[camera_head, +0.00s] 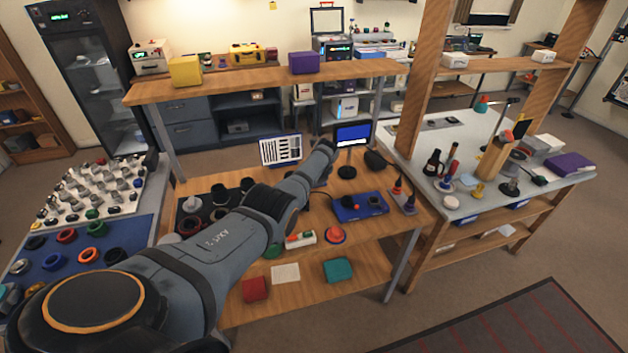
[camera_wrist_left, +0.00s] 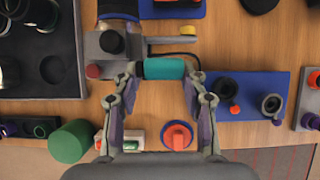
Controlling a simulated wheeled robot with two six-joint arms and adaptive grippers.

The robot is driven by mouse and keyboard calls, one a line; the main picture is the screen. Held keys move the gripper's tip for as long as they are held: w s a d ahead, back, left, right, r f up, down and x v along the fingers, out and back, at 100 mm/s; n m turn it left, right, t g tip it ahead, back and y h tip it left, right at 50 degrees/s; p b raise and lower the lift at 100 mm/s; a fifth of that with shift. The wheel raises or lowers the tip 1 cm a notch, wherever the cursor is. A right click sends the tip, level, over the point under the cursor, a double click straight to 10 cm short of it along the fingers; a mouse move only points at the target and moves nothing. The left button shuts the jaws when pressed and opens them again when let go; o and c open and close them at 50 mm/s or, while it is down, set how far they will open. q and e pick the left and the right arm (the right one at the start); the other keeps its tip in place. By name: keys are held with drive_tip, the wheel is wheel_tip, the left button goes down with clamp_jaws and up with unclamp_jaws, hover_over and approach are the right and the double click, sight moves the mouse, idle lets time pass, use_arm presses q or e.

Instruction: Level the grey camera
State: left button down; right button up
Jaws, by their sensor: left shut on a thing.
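In the left wrist view, a grey boxy body (camera_wrist_left: 93,48) with a round black part on top, which I take to be the grey camera, sits left of centre at the top. A teal cylinder (camera_wrist_left: 165,68) lies just right of and below it, and a dark rod runs above it. My left gripper (camera_wrist_left: 165,78) has its two fingers at the ends of the teal cylinder and is shut on it. Whether the cylinder is joined to the grey body I cannot tell. In the head view my left arm hides the gripper and most of the grey body. My right gripper is not in view.
A blue tray (camera_head: 372,213) with dark round parts stands right of my arm. A red button (camera_head: 335,234), a white switch box (camera_head: 301,240) and a green cylinder (camera_wrist_left: 70,141) are near the front. A screen (camera_head: 352,134) and a striped chart (camera_head: 281,150) stand behind.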

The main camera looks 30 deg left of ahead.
use_arm(q)
drive_tip(key=shift+w+a+r, duration=0.15)
drive_tip(key=shift+w+r, duration=0.3)
drive_tip(key=shift+r, duration=0.2)
drive_tip(key=c, duration=1.1)
unclamp_jaws()
drive_tip(key=shift+o, duration=1)
drive_tip(key=shift+w+f, duration=0.1)
drive_tip(key=shift+f, duration=0.05)
drive_tip(key=shift+w+f, duration=0.1)
drive_tip(key=shift+f, duration=0.2)
drive_tip(key=shift+s+r, duration=0.25)
drive_tip(key=shift+s, duration=0.05)
drive_tip(key=v, duration=1.1)
drive_tip(key=shift+r, duration=0.15)
